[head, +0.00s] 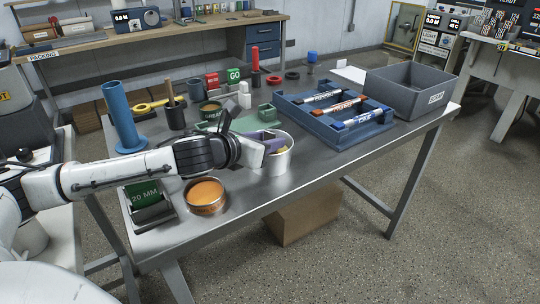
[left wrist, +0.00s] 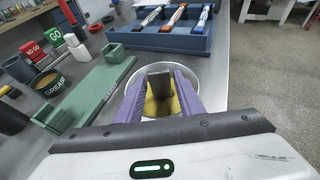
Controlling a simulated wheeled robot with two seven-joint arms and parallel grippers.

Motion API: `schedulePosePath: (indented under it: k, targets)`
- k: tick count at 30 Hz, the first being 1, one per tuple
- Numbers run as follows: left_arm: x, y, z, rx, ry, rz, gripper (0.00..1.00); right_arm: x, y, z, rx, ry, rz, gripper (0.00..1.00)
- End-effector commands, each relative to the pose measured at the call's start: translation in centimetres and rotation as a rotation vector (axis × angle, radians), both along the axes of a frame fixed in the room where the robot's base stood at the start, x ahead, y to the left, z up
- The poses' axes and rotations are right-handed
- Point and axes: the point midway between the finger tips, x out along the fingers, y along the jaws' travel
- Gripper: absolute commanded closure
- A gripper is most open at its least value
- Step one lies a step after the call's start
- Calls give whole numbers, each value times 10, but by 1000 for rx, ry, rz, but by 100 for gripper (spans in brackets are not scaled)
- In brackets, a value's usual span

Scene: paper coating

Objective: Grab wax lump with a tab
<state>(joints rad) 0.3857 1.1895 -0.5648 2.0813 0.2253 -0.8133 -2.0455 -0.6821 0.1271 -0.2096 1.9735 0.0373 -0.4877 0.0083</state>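A white round pot (head: 276,165) stands near the table's front edge. Yellow wax (left wrist: 161,106) shows inside it in the left wrist view, with a grey-brown upright tab (left wrist: 158,81) above it. My left gripper (head: 270,142) reaches into the pot's mouth from the left. In the left wrist view its purple fingers (left wrist: 159,78) stand apart on either side of the tab, with small gaps visible. The wax's lower part is hidden by the gripper and the pot wall. My right gripper is not in view.
A blue tray (head: 335,115) with markers lies right of the pot, and a grey bin (head: 411,90) stands beyond it. An orange-filled round tin (head: 205,195) and a 20 MM holder (head: 150,207) sit at front left. A green plate (left wrist: 95,92) lies left of the pot.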

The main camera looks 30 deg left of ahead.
Motion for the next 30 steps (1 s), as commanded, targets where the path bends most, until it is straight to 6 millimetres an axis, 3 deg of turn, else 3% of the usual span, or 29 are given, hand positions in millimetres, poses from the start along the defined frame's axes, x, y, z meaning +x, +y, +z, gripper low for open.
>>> schedulePosePath:
  k: [4, 11, 18, 26, 30]
  targets:
    - [12, -1, -5, -2, 0, -1, 66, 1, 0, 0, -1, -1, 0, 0]
    - [14, 0, -6, 1, 0, -1, 66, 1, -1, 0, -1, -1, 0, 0]
    - [13, 0, -6, 1, 0, -1, 100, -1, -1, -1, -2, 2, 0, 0]
    - [14, 0, -2, 2, -3, -2, 100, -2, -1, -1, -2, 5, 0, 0]
    - [14, 0, 16, 3, -7, -1, 100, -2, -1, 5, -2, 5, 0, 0]
